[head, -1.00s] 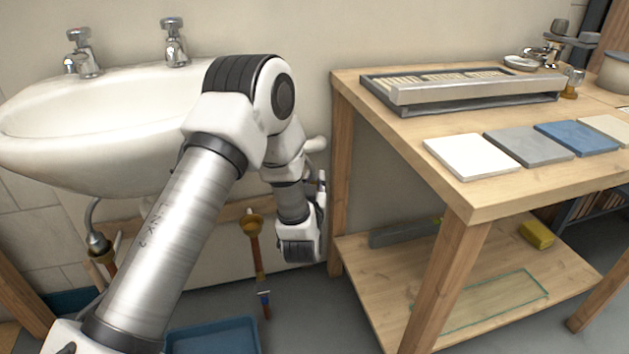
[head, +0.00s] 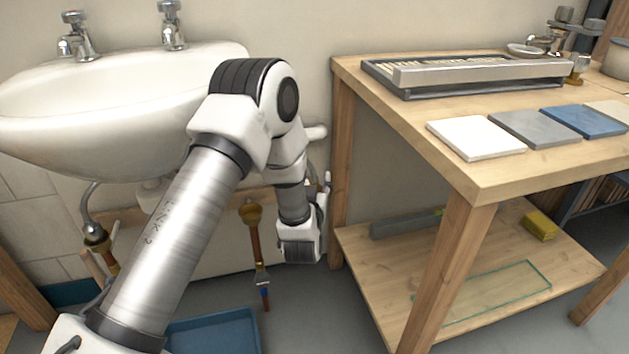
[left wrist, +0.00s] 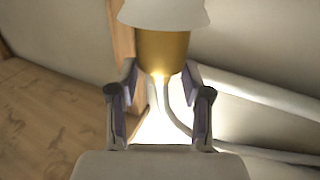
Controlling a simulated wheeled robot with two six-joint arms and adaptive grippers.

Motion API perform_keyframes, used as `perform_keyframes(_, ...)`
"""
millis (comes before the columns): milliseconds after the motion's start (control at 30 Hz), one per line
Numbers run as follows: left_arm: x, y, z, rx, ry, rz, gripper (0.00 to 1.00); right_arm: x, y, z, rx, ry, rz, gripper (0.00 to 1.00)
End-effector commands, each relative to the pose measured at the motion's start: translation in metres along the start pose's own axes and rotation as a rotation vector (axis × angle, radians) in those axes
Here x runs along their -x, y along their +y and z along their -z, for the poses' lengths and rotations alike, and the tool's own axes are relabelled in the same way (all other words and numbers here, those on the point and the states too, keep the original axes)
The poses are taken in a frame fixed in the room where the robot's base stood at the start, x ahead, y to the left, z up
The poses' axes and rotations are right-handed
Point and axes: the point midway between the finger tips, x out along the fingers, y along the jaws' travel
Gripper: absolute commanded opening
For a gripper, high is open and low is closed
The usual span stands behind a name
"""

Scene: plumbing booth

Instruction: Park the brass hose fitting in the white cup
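The brass hose fitting (left wrist: 163,52) is a gold-coloured cylinder in the left wrist view. It sits between the two fingertips of my left gripper (left wrist: 161,70), which close against its sides. A white, flared cup-like piece (left wrist: 164,13) is directly above the brass, its wide rim facing down over the brass top. I cannot tell how far the brass goes inside it. In the head view my left gripper (head: 318,205) is low, between sink and bench, mostly hidden by my wrist. The fitting is hidden there. My right gripper is not in view.
A white sink (head: 115,115) stands left, with a copper pipe (head: 256,248) below it and a blue tray (head: 215,332) on the floor. A wooden bench (head: 395,118) stands close on the right, its leg (head: 341,170) beside my gripper. A lower shelf (head: 385,262) holds a glass sheet.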

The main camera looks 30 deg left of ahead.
Motion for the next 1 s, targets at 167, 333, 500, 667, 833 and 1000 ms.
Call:
perform_keyframes(167, 0.004, 0.0, -0.001, -0.001, -0.002, -0.001, 0.49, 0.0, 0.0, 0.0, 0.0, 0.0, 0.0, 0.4)
perform_keyframes(333, 0.035, 0.001, -0.001, -0.004, -0.004, -0.003, 0.49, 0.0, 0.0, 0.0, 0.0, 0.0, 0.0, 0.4)
perform_keyframes(500, 0.08, 0.001, -0.001, -0.005, -0.005, -0.004, 0.49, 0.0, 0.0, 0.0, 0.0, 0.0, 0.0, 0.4)
perform_keyframes(667, 0.111, 0.001, -0.001, -0.003, -0.003, -0.003, 0.49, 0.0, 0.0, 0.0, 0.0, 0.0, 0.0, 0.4)
perform_keyframes(833, 0.12, 0.0, 0.0, -0.001, 0.0, -0.001, 0.49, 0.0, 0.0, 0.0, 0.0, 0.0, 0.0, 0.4)
perform_keyframes(1000, 0.12, 0.0, 0.0, 0.0, 0.0, 0.0, 0.49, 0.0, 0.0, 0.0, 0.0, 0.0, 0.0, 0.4)
